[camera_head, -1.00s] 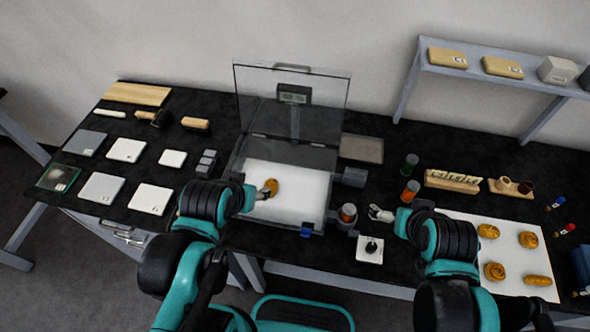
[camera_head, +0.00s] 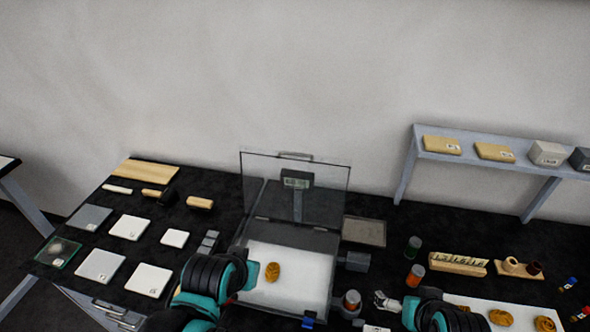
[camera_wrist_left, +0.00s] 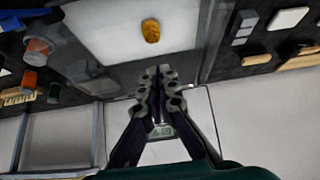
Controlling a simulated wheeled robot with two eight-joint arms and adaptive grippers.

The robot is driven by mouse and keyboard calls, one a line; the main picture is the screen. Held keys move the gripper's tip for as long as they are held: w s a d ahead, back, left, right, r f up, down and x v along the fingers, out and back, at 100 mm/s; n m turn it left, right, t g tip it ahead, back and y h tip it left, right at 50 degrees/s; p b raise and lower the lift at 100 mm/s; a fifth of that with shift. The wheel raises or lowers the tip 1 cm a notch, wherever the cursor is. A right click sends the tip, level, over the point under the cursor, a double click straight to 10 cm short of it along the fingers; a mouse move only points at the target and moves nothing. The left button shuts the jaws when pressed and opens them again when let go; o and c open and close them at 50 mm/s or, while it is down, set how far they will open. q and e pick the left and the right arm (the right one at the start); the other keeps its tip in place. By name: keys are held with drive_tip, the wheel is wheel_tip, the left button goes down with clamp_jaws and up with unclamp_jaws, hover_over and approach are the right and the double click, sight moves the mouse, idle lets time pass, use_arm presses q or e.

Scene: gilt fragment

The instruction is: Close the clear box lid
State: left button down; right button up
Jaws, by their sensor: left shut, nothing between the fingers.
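The clear box (camera_head: 305,272) has a white floor and dark rim. Its clear lid (camera_head: 330,190) stands open, upright at the back, with a handle on its top edge. A gold piece (camera_head: 272,271) lies on the box floor; it also shows in the left wrist view (camera_wrist_left: 151,30). In the left wrist view my left gripper (camera_wrist_left: 158,75) is shut and empty, its tips pointing toward the box. In the head view its arm is at the box's left front and the fingertips are hidden. My right gripper (camera_head: 385,302) is right of the box; its opening is unclear.
A small display (camera_head: 297,181) shows through the lid. An orange-and-dark jar (camera_head: 352,300) stands between the box and my right gripper. White tiles (camera_head: 128,227) lie to the left. A wooden rack (camera_head: 458,264) and a raised shelf (camera_head: 500,165) are at the right.

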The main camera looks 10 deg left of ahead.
use_arm(q)
drive_tip(key=w+d+r+g+p, duration=0.2)
drive_tip(key=w+d+r+p, duration=0.1)
drive_tip(key=w+r+p, duration=1.85)
drive_tip(key=w+d+r+p, duration=0.15)
drive_tip(key=w+p, duration=0.25)
drive_tip(key=w, duration=0.5)
drive_tip(key=shift+m+g, duration=0.3)
drive_tip(key=shift+g, duration=0.1)
drive_tip(key=shift+s+f+p, duration=0.2)
drive_tip(key=shift+f+p, duration=0.3)
drive_tip(key=shift+f, duration=1.7)
drive_tip(key=shift+s+f+p, duration=0.15)
drive_tip(key=shift+f+p, duration=0.3)
drive_tip(key=shift+f, duration=1.7)
drive_tip(key=shift+w, duration=0.1)
drive_tip(key=shift+f, duration=0.1)
